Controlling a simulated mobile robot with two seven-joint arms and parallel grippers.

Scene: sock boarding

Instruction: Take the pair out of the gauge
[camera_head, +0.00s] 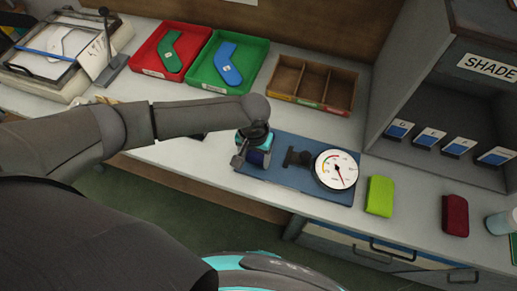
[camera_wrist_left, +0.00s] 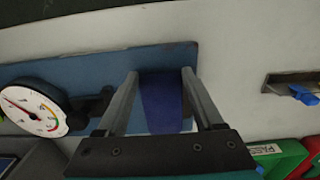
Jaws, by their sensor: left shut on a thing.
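The gauge is a blue base plate (camera_head: 310,190) with a round white dial (camera_head: 336,170) and a dark clamp-like post (camera_head: 297,158) beside the dial. My left gripper (camera_head: 256,160) is over the left end of the plate, with its fingers around a dark blue pair of socks (camera_head: 259,158). In the left wrist view the dark blue pair (camera_wrist_left: 162,103) lies between the two fingers of my left gripper (camera_wrist_left: 160,76), over the blue plate (camera_wrist_left: 60,70). Whether the pair touches the plate is unclear. My right gripper is not in view.
A red tray (camera_head: 147,58) with a green sock shape and a green tray (camera_head: 247,72) with a blue one stand behind. A divided wooden box (camera_head: 311,105) is behind the gauge. A lime block (camera_head: 380,196) and a dark red block (camera_head: 455,215) lie right. A shade cabinet (camera_head: 440,172) stands far right.

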